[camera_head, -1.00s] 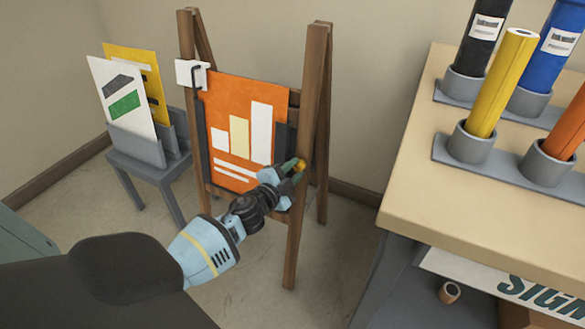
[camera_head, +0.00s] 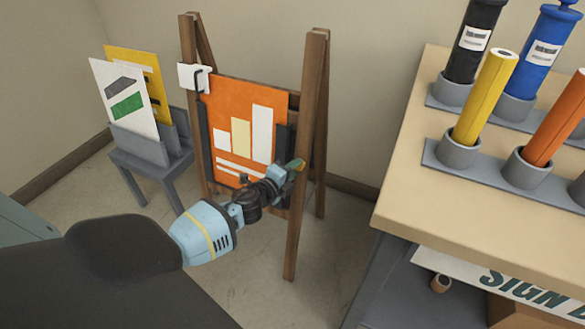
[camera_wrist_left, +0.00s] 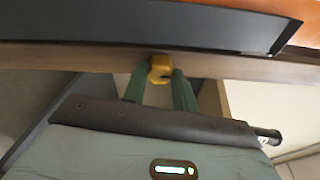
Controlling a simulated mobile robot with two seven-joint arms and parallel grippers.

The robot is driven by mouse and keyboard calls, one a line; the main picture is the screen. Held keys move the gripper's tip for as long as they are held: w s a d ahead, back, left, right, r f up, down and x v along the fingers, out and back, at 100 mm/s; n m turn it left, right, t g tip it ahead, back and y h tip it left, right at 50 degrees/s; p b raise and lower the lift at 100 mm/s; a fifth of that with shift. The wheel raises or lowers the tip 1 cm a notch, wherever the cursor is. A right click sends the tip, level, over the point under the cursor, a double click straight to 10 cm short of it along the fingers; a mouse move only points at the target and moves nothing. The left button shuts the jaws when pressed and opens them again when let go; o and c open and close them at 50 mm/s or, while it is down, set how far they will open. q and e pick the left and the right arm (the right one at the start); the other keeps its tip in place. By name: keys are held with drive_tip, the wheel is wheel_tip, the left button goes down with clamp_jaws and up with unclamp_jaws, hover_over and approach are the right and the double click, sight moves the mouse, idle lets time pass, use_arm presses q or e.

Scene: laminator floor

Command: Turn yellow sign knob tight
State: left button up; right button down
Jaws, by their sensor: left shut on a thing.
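The yellow knob (camera_wrist_left: 161,69) sits on the wooden post of the easel in the left wrist view. My left gripper (camera_wrist_left: 160,84) has its two green fingers closed on the knob, one on each side. In the head view my left gripper (camera_head: 297,166) reaches the right front leg of the easel (camera_head: 307,130), and its fingers mostly cover the knob there. The orange sign (camera_head: 240,125) with white and yellow bars stands on the easel, between dark side strips. My right gripper is not in view.
A grey rack (camera_head: 150,160) with a white and a yellow sign stands left of the easel. To the right, a table (camera_head: 410,185) carries yellow, orange, black and blue rolls in grey holders. Open floor lies in front of the easel.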

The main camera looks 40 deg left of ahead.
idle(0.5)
use_arm(q)
drive_tip(key=o, duration=0.7)
drive_tip(key=shift+s, duration=0.1)
drive_tip(key=s+r+p, duration=0.1)
drive_tip(key=s, duration=0.6)
drive_tip(key=shift+s+d+r+p, duration=0.15)
drive_tip(key=shift+s+d+p, duration=0.1)
drive_tip(key=shift+d+p, duration=0.05)
